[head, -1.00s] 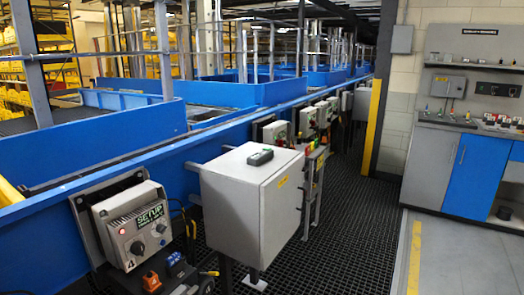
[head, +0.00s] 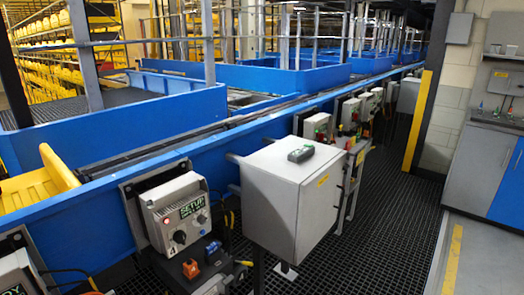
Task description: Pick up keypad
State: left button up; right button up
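The keypad (head: 301,154) is a small dark grey handheld unit with a lighter greenish end. It lies flat on top of the light grey metal cabinet (head: 268,207), near the middle of the head view. Nothing covers it and nothing touches it from above. Neither of my grippers shows in the head view.
A control box (head: 180,220) marked SETUP is on the blue conveyor side (head: 105,217), left of the cabinet. More control boxes (head: 318,127) line the conveyor behind it. A yellow post (head: 417,120) stands at back right. Dark grated floor (head: 385,215) right of the cabinet is clear.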

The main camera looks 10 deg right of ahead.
aim_at(296, 156)
jog(key=i+l+u, duration=0.15)
jog(key=l+u, duration=0.15)
jog(key=i+l+u, duration=0.1)
jog(key=l+u, duration=0.2)
jog(key=l, duration=0.25)
jog(key=l+u, duration=0.3)
jog(key=l, duration=0.15)
jog(key=i, duration=0.05)
